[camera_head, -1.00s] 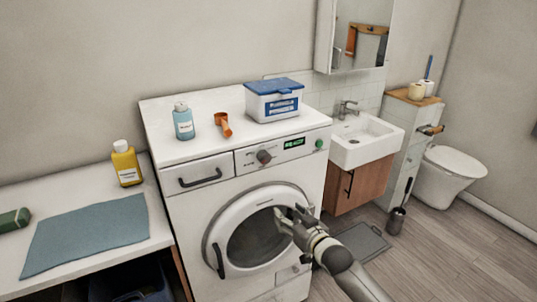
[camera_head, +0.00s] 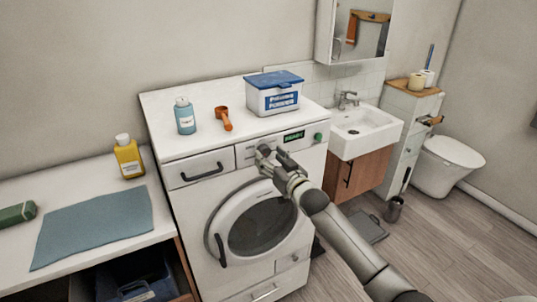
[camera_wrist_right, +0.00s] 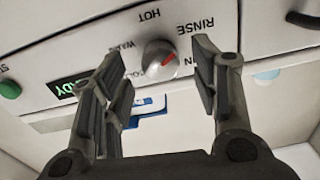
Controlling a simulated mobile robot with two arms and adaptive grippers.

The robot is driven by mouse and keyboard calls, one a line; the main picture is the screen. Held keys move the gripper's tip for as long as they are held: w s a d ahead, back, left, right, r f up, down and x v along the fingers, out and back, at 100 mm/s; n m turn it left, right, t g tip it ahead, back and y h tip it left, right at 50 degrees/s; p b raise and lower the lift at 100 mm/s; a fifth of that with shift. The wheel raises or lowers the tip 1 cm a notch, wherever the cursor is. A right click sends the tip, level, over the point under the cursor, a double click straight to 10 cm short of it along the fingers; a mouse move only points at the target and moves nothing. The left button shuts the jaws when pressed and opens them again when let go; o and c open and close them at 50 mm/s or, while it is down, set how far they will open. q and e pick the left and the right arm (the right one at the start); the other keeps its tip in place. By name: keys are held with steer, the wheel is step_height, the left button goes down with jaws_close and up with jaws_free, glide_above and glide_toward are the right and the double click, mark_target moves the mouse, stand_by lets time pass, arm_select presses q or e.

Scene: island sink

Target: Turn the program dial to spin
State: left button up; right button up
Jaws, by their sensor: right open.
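The program dial (camera_wrist_right: 160,57) is a round grey knob with a red pointer on the washing machine's white panel (camera_head: 246,152). The wrist view shows the panel upside down, with HOT, RINSE and partly hidden labels around the dial. The red pointer aims up and right in that view, toward the RINSE side. My right gripper (camera_wrist_right: 160,85) is open and empty, its fingers on either side of the dial in the picture; I cannot tell whether they touch it. In the head view my right gripper (camera_head: 273,154) covers most of the dial. My left gripper is not in view.
A lit green display (camera_head: 294,136) and a green button (camera_head: 318,138) sit right of the dial. The drawer handle (camera_head: 202,172) sticks out to the left. A blue bottle (camera_head: 184,116), orange scoop (camera_head: 224,118) and powder box (camera_head: 274,97) stand on top.

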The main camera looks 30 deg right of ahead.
steer(key=shift+w, duration=0.75)
steer(key=c, duration=1)
steer(key=shift+c, duration=0.2)
steer(key=shift+m, duration=0.3)
steer(key=shift+m+p, duration=0.5)
steer(key=shift+m, duration=0.5)
steer(key=m, duration=0.2)
steer(key=shift+m, duration=0.4)
steer(key=m, duration=0.6)
steer(key=shift+p, duration=0.35)
steer(key=shift+m, duration=0.4)
